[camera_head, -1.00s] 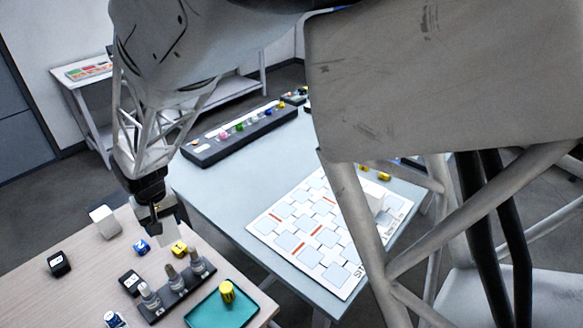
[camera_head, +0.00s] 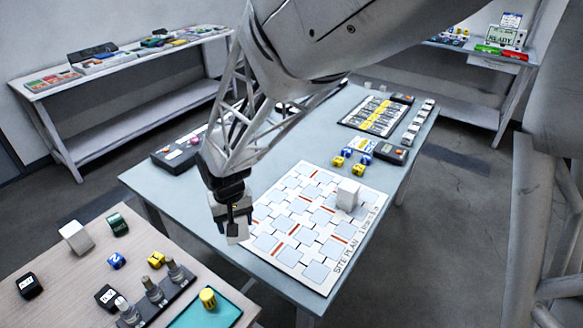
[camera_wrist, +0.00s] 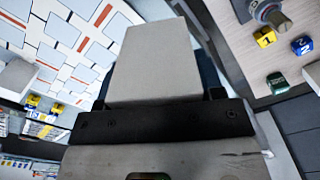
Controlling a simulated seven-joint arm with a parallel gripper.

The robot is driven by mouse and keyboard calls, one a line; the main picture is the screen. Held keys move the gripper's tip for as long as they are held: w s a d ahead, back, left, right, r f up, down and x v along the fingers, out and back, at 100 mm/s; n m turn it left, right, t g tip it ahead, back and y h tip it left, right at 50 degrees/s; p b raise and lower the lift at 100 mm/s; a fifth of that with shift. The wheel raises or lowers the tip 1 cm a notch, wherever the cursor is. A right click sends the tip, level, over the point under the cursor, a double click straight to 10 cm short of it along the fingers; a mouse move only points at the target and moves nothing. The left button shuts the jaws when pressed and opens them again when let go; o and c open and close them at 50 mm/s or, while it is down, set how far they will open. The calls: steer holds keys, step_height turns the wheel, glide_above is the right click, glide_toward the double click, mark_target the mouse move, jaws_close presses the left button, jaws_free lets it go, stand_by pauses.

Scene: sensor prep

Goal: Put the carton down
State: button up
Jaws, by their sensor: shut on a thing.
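In the head view the gripper and carton appear in front of the left edge of the site plan board (camera_head: 318,262), on the blue-grey table (camera_head: 165,190). I cannot tell the carton's exact height above the table.
A second white carton (camera_head: 347,194) stands on the board. A third white carton (camera_head: 76,237) is on the wooden table (camera_head: 50,262) at left, near numbered blocks, a rack of sensors (camera_head: 155,293) and a teal tray (camera_head: 232,318). Yellow and blue blocks (camera_head: 352,157) lie behind the board.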

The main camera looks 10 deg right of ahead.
steer(key=s+d+f+m, duration=0.1)
steer(key=s+d, duration=0.2)
steer(key=d, duration=0.3)
steer(key=s+d+m, duration=0.1)
steer(key=s+d, duration=0.1)
steer(key=d, duration=0.5)
steer(key=shift+m, duration=0.3)
steer(key=f, duration=0.3)
steer(key=d+f, duration=0.1)
steer(key=f, duration=0.1)
steer(key=shift+s+f, duration=0.2)
steer(key=shift+s, duration=0.15)
steer(key=shift+w+a, duration=0.1)
steer(key=shift+w, duration=0.05)
glide_toward(275, 228)
steer(key=shift+s+f, duration=0.35)
steer(key=shift+s, duration=0.1)
steer(key=shift+w, duration=0.4)
steer(key=shift+f, duration=1.8)
steer(key=shift+f, duration=0.1)
